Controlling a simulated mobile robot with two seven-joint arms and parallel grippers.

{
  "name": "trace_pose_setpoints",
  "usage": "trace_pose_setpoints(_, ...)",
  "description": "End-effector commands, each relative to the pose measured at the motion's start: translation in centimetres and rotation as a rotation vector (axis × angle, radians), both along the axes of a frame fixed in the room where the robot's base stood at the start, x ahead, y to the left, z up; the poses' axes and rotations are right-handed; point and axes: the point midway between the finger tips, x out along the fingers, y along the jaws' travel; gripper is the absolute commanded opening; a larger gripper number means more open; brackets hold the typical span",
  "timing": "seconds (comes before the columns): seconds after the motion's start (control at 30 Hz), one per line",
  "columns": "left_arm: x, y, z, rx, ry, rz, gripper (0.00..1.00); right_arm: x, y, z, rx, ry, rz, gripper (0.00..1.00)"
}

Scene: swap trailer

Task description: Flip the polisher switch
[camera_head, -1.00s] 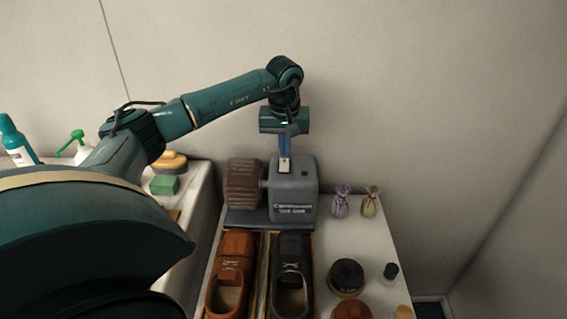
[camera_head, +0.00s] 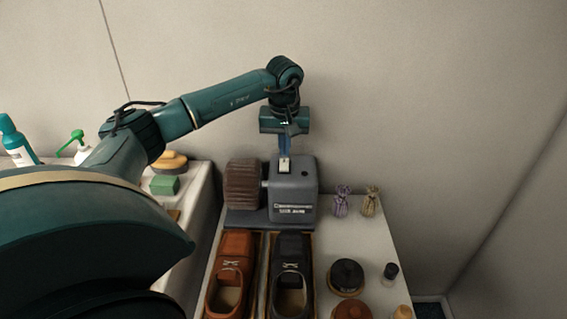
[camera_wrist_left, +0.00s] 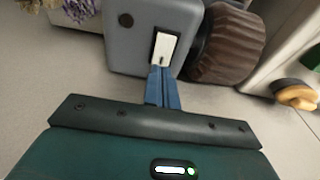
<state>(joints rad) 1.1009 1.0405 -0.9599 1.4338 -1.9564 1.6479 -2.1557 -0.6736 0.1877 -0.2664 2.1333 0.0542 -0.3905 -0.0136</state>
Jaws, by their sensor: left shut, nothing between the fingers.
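The polisher (camera_head: 293,194) is a grey box with a brown ribbed roller (camera_head: 244,184) on its left, on a dark base at the back of the table. Its switch (camera_head: 284,166) is a pale plate on top of the box. In the left wrist view the white switch plate (camera_wrist_left: 163,48) has a dark frame. My left gripper (camera_head: 285,153) is above the box, pointing down at the switch. Its blue fingers (camera_wrist_left: 162,70) are shut and empty, with the tips at the switch's edge; I cannot tell whether they touch. My right gripper is not in view.
An orange-brown shoe (camera_head: 230,275) and a black shoe (camera_head: 290,275) sit in front of the polisher. A side counter holds a green block (camera_head: 164,185) and bottles. The wall is close behind.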

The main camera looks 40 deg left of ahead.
Motion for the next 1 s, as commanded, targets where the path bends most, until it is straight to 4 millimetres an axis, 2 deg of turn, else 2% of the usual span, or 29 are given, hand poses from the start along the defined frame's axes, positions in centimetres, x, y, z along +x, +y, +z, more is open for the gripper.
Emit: trace_pose_setpoints(1.0,0.0,0.0,-1.1,0.0,0.0,0.0,0.0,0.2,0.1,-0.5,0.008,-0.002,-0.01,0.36)
